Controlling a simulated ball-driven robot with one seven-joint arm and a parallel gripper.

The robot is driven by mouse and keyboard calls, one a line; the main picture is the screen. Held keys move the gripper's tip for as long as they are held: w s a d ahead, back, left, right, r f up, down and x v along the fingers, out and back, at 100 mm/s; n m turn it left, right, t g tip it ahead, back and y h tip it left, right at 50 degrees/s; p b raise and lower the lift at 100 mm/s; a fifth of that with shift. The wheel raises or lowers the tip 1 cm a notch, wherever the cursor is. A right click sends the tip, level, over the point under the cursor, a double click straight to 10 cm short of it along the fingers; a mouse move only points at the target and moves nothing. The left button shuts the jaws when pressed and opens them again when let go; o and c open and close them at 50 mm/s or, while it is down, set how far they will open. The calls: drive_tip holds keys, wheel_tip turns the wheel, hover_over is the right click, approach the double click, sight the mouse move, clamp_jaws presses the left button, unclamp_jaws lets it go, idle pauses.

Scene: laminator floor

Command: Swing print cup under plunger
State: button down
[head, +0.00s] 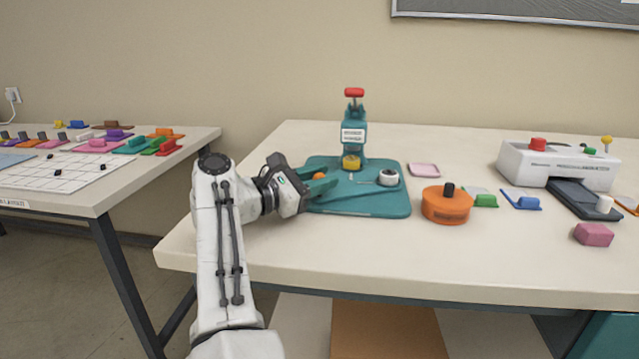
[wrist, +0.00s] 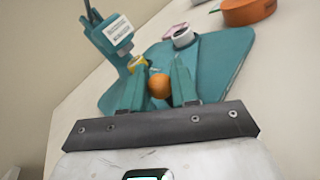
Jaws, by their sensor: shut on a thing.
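The teal press (head: 353,136) with a red top handle (head: 354,92) stands at the back of its teal base plate (head: 365,205). A yellow round piece (head: 351,162) sits directly below the press head; it also shows in the wrist view (wrist: 137,64).
A pink tray (head: 424,170), an orange round tin (head: 447,205) and green and blue pieces lie right of the press. A white laminator (head: 555,163) stands farther right. A second table (head: 100,196) at left holds colored pieces. The table's front left is clear.

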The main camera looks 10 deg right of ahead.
drive_tip(key=shift+r, duration=0.3)
drive_tip(key=c, duration=1)
unclamp_jaws()
drive_tip(key=shift+f, duration=0.1)
drive_tip(key=shift+f, duration=0.1)
drive_tip(key=v, duration=1)
drive_tip(key=shift+s+a+p, duration=0.2)
drive_tip(key=shift+a+p, duration=0.1)
drive_tip(key=shift+p, duration=0.05)
